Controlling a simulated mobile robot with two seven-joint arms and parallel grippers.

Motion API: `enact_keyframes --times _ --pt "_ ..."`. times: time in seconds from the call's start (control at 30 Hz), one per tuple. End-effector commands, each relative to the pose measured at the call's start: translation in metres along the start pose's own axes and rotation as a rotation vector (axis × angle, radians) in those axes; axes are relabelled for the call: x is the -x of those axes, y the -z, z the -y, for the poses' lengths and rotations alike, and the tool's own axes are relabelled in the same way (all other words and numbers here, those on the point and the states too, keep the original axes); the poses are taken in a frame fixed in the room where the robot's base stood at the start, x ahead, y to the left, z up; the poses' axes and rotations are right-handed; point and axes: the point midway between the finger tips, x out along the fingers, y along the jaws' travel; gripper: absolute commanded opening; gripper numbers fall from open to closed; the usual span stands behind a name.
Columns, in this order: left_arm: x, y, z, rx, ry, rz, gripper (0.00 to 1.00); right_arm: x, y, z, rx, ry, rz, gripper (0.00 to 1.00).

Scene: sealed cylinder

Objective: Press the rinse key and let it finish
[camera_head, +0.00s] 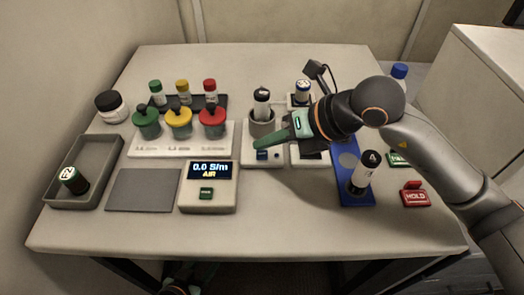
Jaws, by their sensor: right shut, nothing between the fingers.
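A white station (248,163) in the middle of the table carries a grey cup with a black-and-white cylinder (262,100) upright in it. A small dark blue key (263,155) is on the station's front; its label is too small to read, so I cannot confirm it is the rinse key. My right gripper (258,145) is shut and empty, its green fingertips just above and behind this key. I cannot tell whether they touch it. My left gripper (203,272) is low, below the table's front edge, mostly in shadow.
A meter (208,207) reads "0.0 S/m AIR". Green, yellow and red-lidded jars (179,123) stand behind it. A grey tray (92,152) holds a dark cylinder at left. A blue rack (352,196) with a cylinder and a red HOLD block (415,198) are at right.

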Motion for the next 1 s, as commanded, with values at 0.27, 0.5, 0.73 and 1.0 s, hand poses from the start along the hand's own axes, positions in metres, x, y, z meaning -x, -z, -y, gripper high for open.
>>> enact_keyframes --times 0.27,0.5,0.73,1.0 --pt "0.0 -0.0004 -0.0007 0.0 -0.002 0.001 0.5 0.0 0.0 0.0 0.0 0.0 0.0 0.0" --pt "-0.0018 -0.0025 -0.001 0.0 -0.002 0.001 0.5 -0.0018 0.0014 0.0013 0.0 0.0 0.0 0.0" --pt "-0.007 -0.0082 -0.0006 0.0 -0.003 0.001 0.5 -0.0067 0.0049 0.005 0.0 0.0 0.0 0.0" --pt "-0.0063 -0.0073 -0.0008 -0.001 -0.003 0.001 0.5 -0.0059 0.0043 0.0045 0.0 0.0 0.0 0.0"
